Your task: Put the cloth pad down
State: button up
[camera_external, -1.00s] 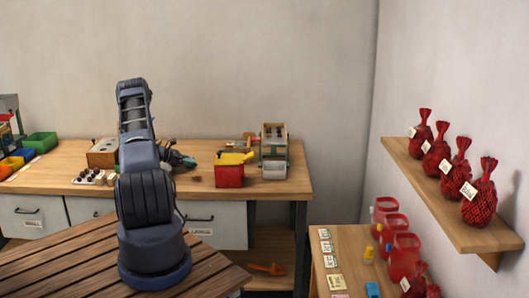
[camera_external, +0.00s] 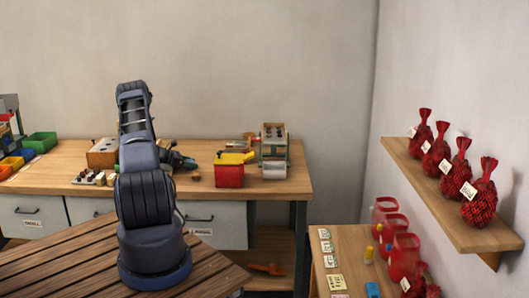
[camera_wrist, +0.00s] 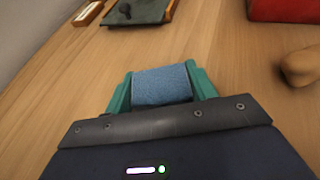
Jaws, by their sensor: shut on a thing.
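The blue cloth pad (camera_wrist: 162,85) is between the two teal fingers of my gripper (camera_wrist: 160,88) in the wrist view. The gripper is shut on it. Wooden bench top lies ahead of and around the pad; I cannot tell whether the pad touches it. In the external view my gripper (camera_external: 180,161) is low over the workbench (camera_external: 240,197), left of the red box. The pad cannot be made out there, and my arm hides part of the bench.
The red box (camera_external: 229,174) with a yellow top stands right of my gripper; its edge shows in the wrist view (camera_wrist: 285,8). A brown rounded object (camera_wrist: 301,66) lies on the right. A dark green flat piece (camera_wrist: 138,10) lies ahead. Bench between them is clear.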

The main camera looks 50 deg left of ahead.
jog(key=shift+s+d+f, duration=0.15)
jog(key=shift+s+f, duration=0.3)
jog(key=shift+f, duration=0.35)
jog(key=o, duration=1)
jog(key=shift+s, duration=0.1)
jog(key=shift+o, duration=0.2)
jog(key=shift+r, duration=0.1)
notch_tip(320, 180, up, 29)
jog(key=w+d+r, duration=0.2)
jog(key=w+d, duration=0.3)
jog(key=shift+w+r, duration=0.2)
jog(key=shift+w, duration=0.2)
